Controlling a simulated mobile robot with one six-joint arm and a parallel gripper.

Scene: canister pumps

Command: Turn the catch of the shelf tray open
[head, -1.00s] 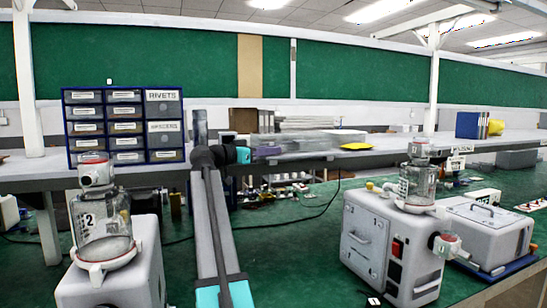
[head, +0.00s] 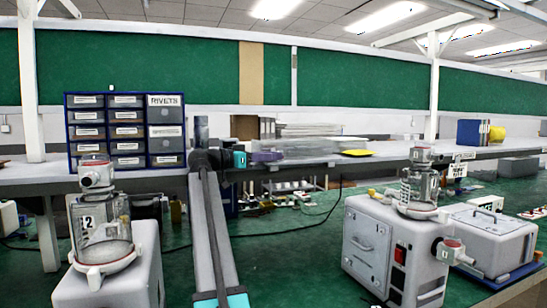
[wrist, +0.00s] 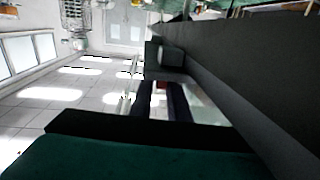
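I cannot pick out a shelf tray or its catch for certain in either view. In the head view the long grey shelf (head: 75,172) runs across above the green bench. My arm reaches up from the bottom centre, and its teal-ringed end, with my gripper (head: 240,158), is at the shelf's front edge. The fingers are too small and dark there to read. The wrist view is turned on its side and shows a dark edge, a green surface and tiled floor, with no clear fingers or held thing.
A blue drawer cabinet (head: 125,130) stands on the shelf at left. A canister pump (head: 105,270) stands at front left, another (head: 385,250) at right beside a grey handled case (head: 490,235). Flat stacked items (head: 295,146) and a yellow piece (head: 357,152) lie on the shelf.

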